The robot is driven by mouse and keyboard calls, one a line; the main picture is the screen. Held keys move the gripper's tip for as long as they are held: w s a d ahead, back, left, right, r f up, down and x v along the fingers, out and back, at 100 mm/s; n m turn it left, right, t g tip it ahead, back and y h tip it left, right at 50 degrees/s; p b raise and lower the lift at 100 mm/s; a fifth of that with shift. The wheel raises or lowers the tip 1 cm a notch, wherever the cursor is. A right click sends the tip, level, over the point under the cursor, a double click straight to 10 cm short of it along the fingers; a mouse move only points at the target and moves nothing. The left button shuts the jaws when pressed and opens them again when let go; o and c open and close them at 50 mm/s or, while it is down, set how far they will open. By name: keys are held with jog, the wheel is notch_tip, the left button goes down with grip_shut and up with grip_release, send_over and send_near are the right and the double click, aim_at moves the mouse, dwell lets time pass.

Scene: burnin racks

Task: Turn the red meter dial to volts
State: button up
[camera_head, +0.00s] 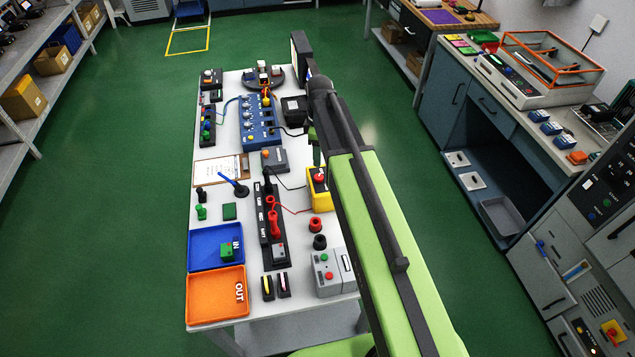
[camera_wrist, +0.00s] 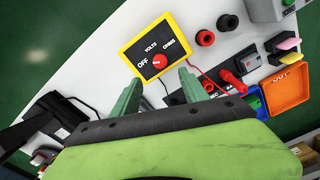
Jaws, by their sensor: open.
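The meter is a yellow-framed box with a black face (camera_wrist: 146,52), marked OFF, VOLTS and OHMS. Its round red dial (camera_wrist: 159,60) sits low on the face, and which mark its pointer faces is too small to tell. In the head view, the meter (camera_head: 325,201) stands at the bench's right side, partly behind my arm, with the red dial (camera_head: 319,178) on top. My gripper (camera_wrist: 160,78) is open and empty. Its green fingers are apart, with the tips near the meter's lower edge, one on each side of the dial in the picture. The head view does not show my fingers clearly.
A black probe holder (camera_wrist: 186,97) with a red probe (camera_wrist: 231,78) stands close to the right finger. Red and black leads run beside the meter. Two ring-like caps, red (camera_wrist: 205,38) and black (camera_wrist: 227,22), lie right of it. An orange OUT tray (camera_wrist: 285,92) is farther right.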

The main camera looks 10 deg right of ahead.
aim_at(319, 176)
notch_tip(319, 176, down, 11)
jog(key=b, duration=0.9)
jog(key=shift+r, duration=0.15)
jog(key=shift+r, duration=0.15)
